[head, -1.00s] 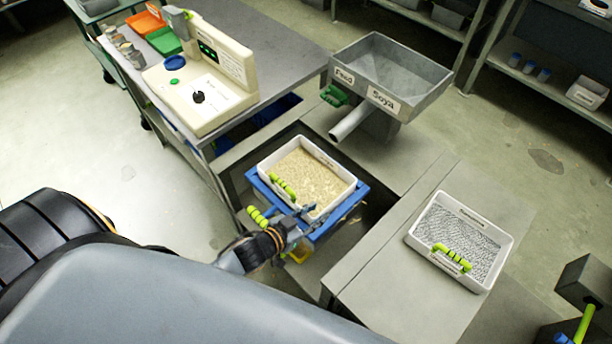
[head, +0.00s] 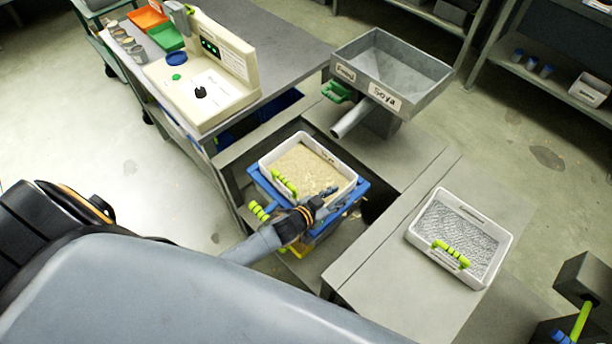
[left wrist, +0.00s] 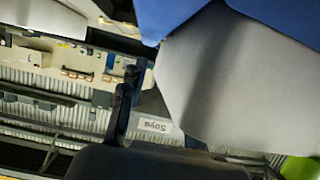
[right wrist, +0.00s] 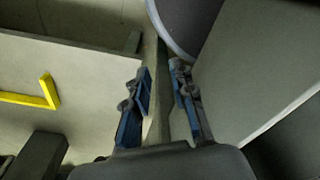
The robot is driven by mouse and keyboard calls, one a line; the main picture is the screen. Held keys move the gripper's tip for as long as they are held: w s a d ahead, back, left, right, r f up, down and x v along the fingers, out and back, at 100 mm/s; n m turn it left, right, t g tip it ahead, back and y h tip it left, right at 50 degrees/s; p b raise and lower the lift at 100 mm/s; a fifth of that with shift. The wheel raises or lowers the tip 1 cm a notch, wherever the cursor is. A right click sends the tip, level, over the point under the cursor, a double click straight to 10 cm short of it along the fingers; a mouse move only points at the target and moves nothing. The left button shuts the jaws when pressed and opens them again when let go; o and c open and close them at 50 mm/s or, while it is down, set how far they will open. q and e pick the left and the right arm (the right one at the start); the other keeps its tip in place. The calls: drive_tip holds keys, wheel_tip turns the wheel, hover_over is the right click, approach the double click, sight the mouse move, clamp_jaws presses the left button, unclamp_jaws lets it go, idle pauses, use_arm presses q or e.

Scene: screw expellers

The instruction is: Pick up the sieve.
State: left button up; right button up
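A white tray with a green handle and beige granules (head: 308,201) sits in a blue frame (head: 362,187) at the centre of the head view. A second white tray with a grey mesh-like floor (head: 418,238) and green handle stands on the right table. I cannot tell for sure which is the sieve. My left gripper (head: 328,194) is at the front edge of the granule tray. In the left wrist view one dark finger shows beside a large pale surface (left wrist: 225,85); the other finger is not clear. My right gripper (right wrist: 160,100) is open and empty.
A grey hopper labelled Soya (head: 395,65) with a spout stands behind the granule tray. A cream control machine (head: 215,85) is on the left table. The grey table (head: 385,265) left of the mesh tray is clear. Shelves (head: 555,85) stand at the back right.

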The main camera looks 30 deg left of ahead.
use_arm(q)
clamp_jaws()
drive_tip(key=shift+r, duration=0.2)
